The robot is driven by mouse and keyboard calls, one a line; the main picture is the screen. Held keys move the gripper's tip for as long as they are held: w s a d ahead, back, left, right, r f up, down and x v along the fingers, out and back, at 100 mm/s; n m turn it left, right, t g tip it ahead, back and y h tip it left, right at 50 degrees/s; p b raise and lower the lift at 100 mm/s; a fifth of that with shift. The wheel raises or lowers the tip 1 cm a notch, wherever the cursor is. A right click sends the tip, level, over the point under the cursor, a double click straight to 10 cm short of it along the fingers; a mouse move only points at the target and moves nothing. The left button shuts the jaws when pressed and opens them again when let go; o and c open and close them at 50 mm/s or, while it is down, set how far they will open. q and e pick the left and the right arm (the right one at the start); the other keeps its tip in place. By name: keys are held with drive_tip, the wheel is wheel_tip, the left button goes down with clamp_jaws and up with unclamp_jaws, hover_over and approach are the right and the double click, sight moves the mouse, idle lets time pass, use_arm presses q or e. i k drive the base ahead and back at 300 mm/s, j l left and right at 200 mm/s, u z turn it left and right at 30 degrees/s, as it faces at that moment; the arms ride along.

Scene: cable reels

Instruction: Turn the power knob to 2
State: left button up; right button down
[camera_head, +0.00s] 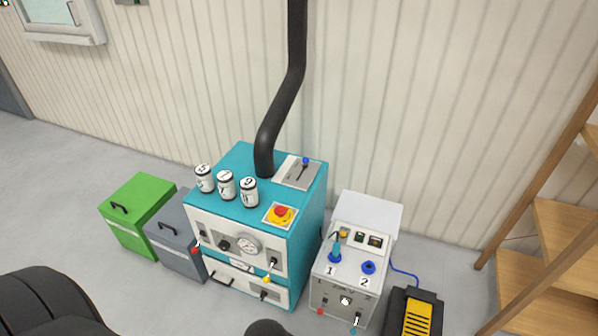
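A grey-white power unit (345,265) stands on the floor right of a teal machine (255,215). Its sloped top carries two blue sockets marked 1 (334,257) and 2 (368,267). A teal-ended plug with a dark cable stands in socket 1; socket 2 looks empty. A small round white knob (346,300) sits on its front face, with a red connector (320,311) and a teal one (354,330) below. I cannot tell which control is the power knob, or read its setting. Neither of my grippers shows; only dark rounded parts, probably mine, enter at the bottom.
The teal machine bears several white numbered canisters, a red-and-yellow emergency button (281,214), a gauge (248,246) and a black pipe (282,100). Green (137,215) and grey (177,235) bins stand left. A yellow-black pedal (416,316) and wooden shelves (560,250) stand right.

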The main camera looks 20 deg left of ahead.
sight(223, 245)
drive_tip(key=u, duration=1.3)
